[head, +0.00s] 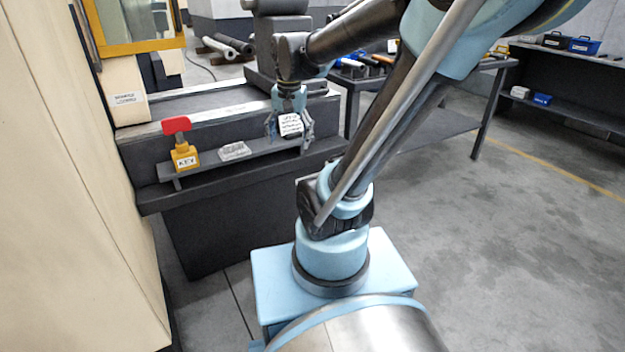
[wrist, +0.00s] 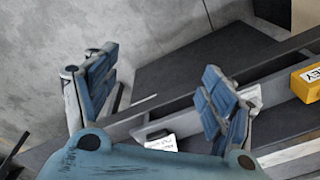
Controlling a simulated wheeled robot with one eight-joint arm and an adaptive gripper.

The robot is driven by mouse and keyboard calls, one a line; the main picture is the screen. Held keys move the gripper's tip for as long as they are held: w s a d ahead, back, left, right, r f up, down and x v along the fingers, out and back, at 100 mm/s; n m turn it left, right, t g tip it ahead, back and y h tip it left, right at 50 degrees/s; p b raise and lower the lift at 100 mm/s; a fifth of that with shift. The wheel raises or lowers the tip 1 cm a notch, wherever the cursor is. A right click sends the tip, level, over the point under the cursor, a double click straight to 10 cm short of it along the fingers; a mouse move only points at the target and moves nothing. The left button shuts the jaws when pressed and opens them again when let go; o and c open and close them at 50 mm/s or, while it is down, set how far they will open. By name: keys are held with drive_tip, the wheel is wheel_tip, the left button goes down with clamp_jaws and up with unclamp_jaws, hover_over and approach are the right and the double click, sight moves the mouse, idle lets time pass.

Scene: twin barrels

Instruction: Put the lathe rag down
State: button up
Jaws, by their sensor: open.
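A crumpled pale grey cloth, which looks like the lathe rag (head: 235,151), lies on the narrow dark ledge (head: 213,163) at the front of the machine. My gripper (head: 290,138) is open just right of it, with its fingers spread around a dark item bearing a white printed label (head: 290,124). Whether the fingers touch that item I cannot tell. In the wrist view my gripper (wrist: 158,100) is open with nothing clamped. The labelled item (wrist: 162,142) shows low between the fingers, and the rag (wrist: 251,95) is partly hidden behind the right finger.
A yellow KEY block (head: 185,158) with a red-handled tool (head: 177,125) stands left of the rag. A beige cabinet (head: 70,200) borders the left. A dark workbench (head: 440,125) with tools stands behind my arm. Open floor (head: 500,240) lies at right.

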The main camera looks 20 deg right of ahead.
drive_tip(key=s+d+f+n+t, duration=0.1)
drive_tip(key=s+d+f+n, duration=0.3)
drive_tip(key=s+f, duration=0.4)
drive_tip(key=s+n, duration=0.1)
drive_tip(key=s, duration=0.1)
drive_tip(key=shift+s+d+f, duration=0.2)
drive_tip(key=shift+s+f, duration=0.1)
drive_tip(key=shift+f, duration=0.05)
drive_tip(key=shift+w+f, duration=0.2)
drive_tip(key=shift+w, duration=0.2)
drive_tip(key=shift+o, duration=0.3)
